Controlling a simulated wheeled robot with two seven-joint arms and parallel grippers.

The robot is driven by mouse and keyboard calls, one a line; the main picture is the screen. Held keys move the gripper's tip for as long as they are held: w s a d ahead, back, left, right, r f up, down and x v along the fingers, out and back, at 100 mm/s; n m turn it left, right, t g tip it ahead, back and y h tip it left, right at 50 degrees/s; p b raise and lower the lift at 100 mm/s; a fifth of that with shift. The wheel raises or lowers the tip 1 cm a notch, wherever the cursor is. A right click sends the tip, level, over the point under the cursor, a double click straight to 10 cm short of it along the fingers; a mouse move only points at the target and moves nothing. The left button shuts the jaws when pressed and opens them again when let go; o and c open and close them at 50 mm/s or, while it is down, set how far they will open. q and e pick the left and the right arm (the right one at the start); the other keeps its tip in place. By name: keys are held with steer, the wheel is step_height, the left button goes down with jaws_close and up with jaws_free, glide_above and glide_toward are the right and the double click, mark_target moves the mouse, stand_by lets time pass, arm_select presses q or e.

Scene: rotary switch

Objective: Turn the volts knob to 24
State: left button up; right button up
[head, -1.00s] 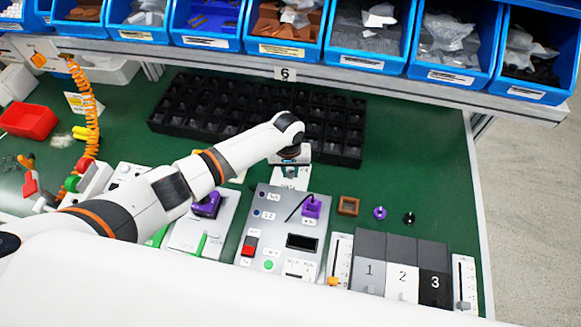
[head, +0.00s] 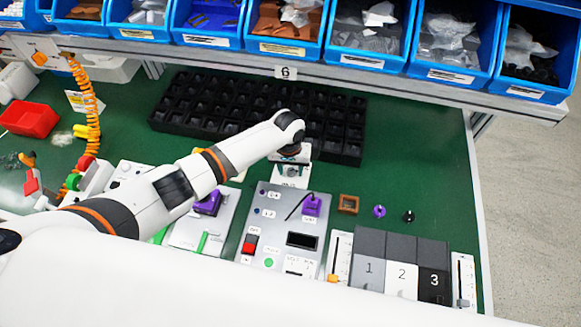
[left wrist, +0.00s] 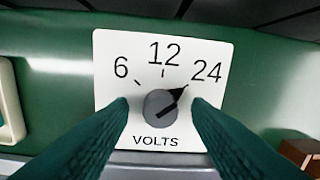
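The volts knob (left wrist: 160,106) is a grey round dial with a black pointer, on a white plate (left wrist: 111,50) marked 6, 12, 24 and VOLTS. In the left wrist view its pointer aims up and right, towards the 24. My left gripper (left wrist: 160,101) has its two dark green fingertips on either side of the knob, open, with a gap visible on both sides. In the head view the white plate (head: 291,171) shows beneath my left gripper (head: 290,160), whose wrist hides the knob. My right gripper is not in view.
A grey panel (head: 275,215) with a red switch and purple connector stands just in front of the plate. A black compartment tray (head: 190,115) lies behind. Blue bins (head: 375,60) line the shelf above.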

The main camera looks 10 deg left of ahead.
mark_target(289, 171)
arm_select(q)
step_height(289, 171, up, 12)
steer(key=b, duration=0.1)
steer(key=shift+a, duration=0.25)
steer(key=shift+s, duration=0.1)
stand_by(0.7)
